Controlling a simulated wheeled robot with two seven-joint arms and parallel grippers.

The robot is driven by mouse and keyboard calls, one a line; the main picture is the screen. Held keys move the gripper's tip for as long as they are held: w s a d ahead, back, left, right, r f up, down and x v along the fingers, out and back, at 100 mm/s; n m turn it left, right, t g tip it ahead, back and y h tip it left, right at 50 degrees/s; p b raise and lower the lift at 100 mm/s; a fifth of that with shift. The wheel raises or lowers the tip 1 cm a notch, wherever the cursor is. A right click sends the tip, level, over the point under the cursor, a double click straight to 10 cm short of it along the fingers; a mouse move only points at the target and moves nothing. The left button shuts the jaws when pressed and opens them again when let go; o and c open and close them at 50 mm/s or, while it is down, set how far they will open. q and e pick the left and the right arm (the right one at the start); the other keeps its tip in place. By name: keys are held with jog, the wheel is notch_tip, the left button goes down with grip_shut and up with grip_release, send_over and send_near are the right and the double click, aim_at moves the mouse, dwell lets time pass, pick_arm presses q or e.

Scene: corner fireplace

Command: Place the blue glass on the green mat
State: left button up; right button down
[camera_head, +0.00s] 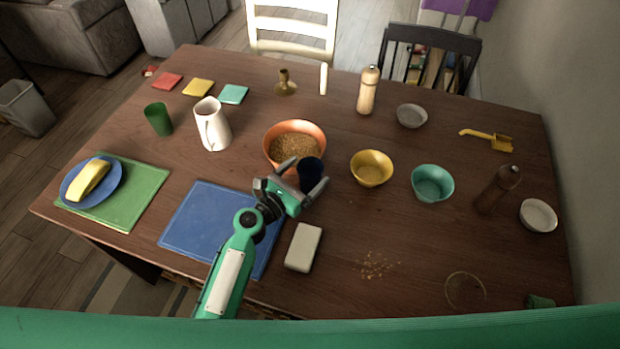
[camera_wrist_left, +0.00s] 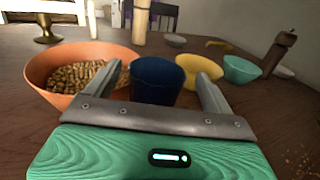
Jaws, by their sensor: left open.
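The dark blue glass (camera_head: 311,172) stands upright on the table, just right of the orange bowl. My left gripper (camera_head: 305,173) is open, with its fingers on either side of the glass. In the left wrist view the glass (camera_wrist_left: 156,82) sits between the two fingers (camera_wrist_left: 150,75); I cannot tell whether either finger touches it. The green mat (camera_head: 148,192) lies at the left of the table. A blue plate (camera_head: 70,197) with a yellow banana-like item (camera_head: 90,179) covers its left part, and its right part is bare. My right gripper is not in view.
The orange bowl (camera_head: 270,140) of brown pieces is close to my left gripper. A blue mat (camera_head: 200,222) and a white pitcher (camera_head: 214,130) lie between glass and green mat. A green cup (camera_head: 158,119) stands behind the mat. A pale block (camera_head: 303,246) and yellow bowl (camera_head: 371,170) are near.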

aim_at(315, 162)
pick_arm(q)
jog(key=x, duration=0.4)
jog(key=shift+a, duration=0.15)
jog(key=shift+w, duration=0.2)
jog(key=shift+d, duration=0.2)
jog(key=c, duration=1.6)
jog(key=shift+r, duration=0.1)
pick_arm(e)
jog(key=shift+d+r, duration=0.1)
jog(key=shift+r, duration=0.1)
pick_arm(q)
jog(key=shift+r+p, duration=0.1)
jog(key=shift+p, duration=0.25)
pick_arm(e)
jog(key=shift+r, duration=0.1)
